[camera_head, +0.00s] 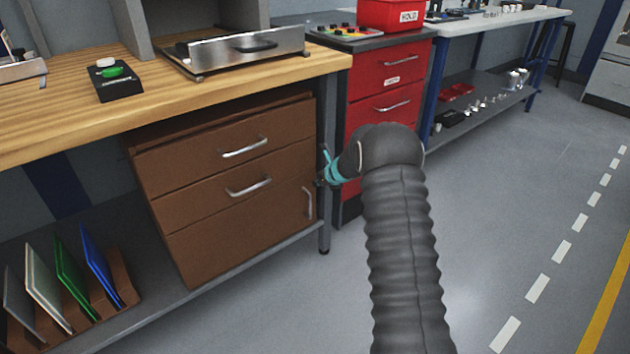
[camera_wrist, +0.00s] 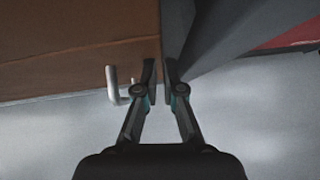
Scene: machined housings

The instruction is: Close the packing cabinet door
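The brown packing cabinet (camera_head: 180,190) stands under the wooden bench, with two drawers above a lower door (camera_head: 245,218). The door has a vertical metal handle (camera_head: 307,202) near its right edge. The door looks about flush with the cabinet front, but a small gap cannot be ruled out. My gripper (camera_head: 325,172) is at the cabinet's right front edge, just above and right of the handle. In the wrist view its fingertips (camera_wrist: 161,72) are almost together with nothing seen held between them. The handle (camera_wrist: 116,88) shows just left of the fingers, apart from them.
The bench leg (camera_head: 325,225) stands right beside the cabinet edge and my gripper. A red drawer unit (camera_head: 385,85) is to the right. A rack of coloured panels (camera_head: 75,275) sits on the lower shelf at left. The grey floor in front is clear.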

